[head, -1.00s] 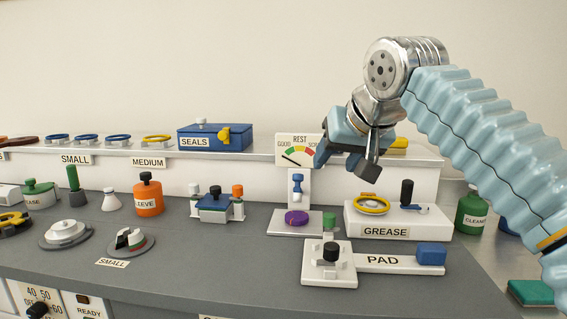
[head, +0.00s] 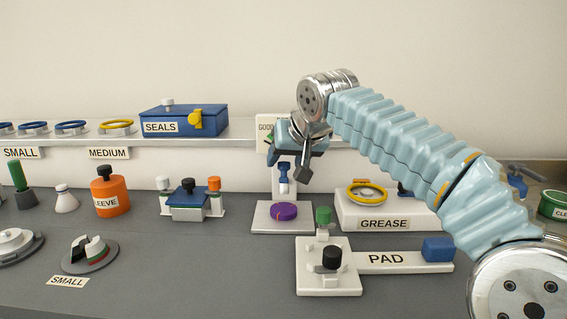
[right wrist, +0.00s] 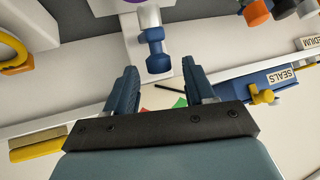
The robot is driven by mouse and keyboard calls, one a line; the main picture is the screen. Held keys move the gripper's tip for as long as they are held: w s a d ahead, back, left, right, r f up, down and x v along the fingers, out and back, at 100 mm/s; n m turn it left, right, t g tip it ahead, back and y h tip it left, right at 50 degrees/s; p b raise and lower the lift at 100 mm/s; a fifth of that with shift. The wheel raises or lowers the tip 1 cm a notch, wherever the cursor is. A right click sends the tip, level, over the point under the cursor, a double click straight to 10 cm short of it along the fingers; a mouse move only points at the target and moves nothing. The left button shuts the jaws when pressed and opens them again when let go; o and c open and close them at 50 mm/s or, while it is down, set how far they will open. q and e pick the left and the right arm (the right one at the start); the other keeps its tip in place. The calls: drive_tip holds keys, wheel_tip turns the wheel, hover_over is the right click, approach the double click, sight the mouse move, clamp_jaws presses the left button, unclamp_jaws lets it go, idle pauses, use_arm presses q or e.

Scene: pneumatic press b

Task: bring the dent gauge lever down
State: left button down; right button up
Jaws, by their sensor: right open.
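The dent gauge has a white base (head: 262,222) with a purple disc (head: 283,211) on it. Its dial (head: 265,122) is mostly hidden behind my right gripper. The gauge's blue lever (head: 283,184) stands below the dial; it also shows in the right wrist view (right wrist: 156,52). My right gripper (head: 303,163) is open and empty in front of the dial, just above the lever. In the right wrist view its fingertips (right wrist: 163,70) stand apart on either side of the lever's line, with the lever beyond them. I see no contact. My left gripper is not in view.
The grease station (head: 350,210) stands right of the gauge, under my right forearm. The pad fixture (head: 310,275) is in front. A blue clamp fixture (head: 188,205) and an orange sleeve bottle (head: 109,195) stand left. A blue seals box (head: 184,119) sits on the shelf.

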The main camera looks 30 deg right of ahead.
drive_tip(key=shift+x, duration=1.3)
clamp_jaws()
